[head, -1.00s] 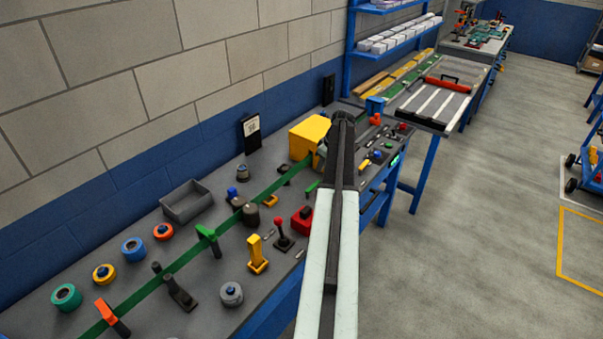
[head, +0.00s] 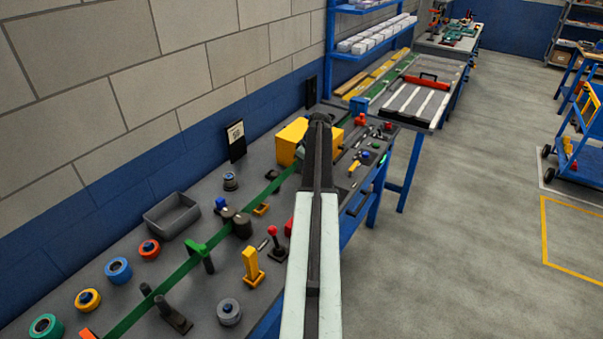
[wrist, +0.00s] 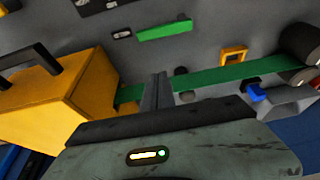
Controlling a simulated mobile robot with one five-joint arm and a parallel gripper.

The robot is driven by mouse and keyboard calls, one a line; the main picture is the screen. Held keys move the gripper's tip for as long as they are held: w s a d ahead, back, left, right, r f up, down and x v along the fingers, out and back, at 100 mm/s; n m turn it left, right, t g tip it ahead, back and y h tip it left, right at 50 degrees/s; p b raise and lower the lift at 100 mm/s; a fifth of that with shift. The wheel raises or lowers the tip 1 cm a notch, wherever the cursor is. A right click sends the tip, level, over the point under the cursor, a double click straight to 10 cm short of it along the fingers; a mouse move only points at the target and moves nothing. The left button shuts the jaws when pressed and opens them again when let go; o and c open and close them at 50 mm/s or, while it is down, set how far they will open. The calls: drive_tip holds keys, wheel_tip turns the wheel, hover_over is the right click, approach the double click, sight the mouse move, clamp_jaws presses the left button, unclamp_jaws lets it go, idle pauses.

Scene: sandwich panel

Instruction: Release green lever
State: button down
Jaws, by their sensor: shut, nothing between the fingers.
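A green lever (head: 197,247) on a dark post stands on the grey bench beside the long green strip (head: 170,280) in the head view. In the wrist view a separate green bar (wrist: 165,30) lies near the top, next to a small dark plate; I cannot tell whether it is a lever too. My gripper (wrist: 155,90) is shut and empty, its fingers over the green strip between the yellow box (wrist: 60,95) and a small yellow square frame (wrist: 234,57). In the head view my arm hides my fingertips and part of the bench.
A grey bin (head: 171,215), colored round knobs and a yellow upright handle (head: 251,265) crowd the bench on the left. A red-knobbed stick (head: 275,242) stands close to my arm. Open floor (head: 470,240) lies to the right, with a blue trolley (head: 580,150) beyond.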

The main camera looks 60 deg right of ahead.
drive_tip(key=b+x, duration=0.7)
drive_tip(key=x, duration=0.1)
drive_tip(key=shift+f, duration=0.25)
drive_tip(key=s, duration=0.2)
drive_tip(key=s+r+p, duration=0.1)
drive_tip(key=s, duration=0.1)
drive_tip(key=shift+r, duration=0.1)
drive_tip(key=shift+s, duration=0.1)
drive_tip(key=shift+s, duration=0.1)
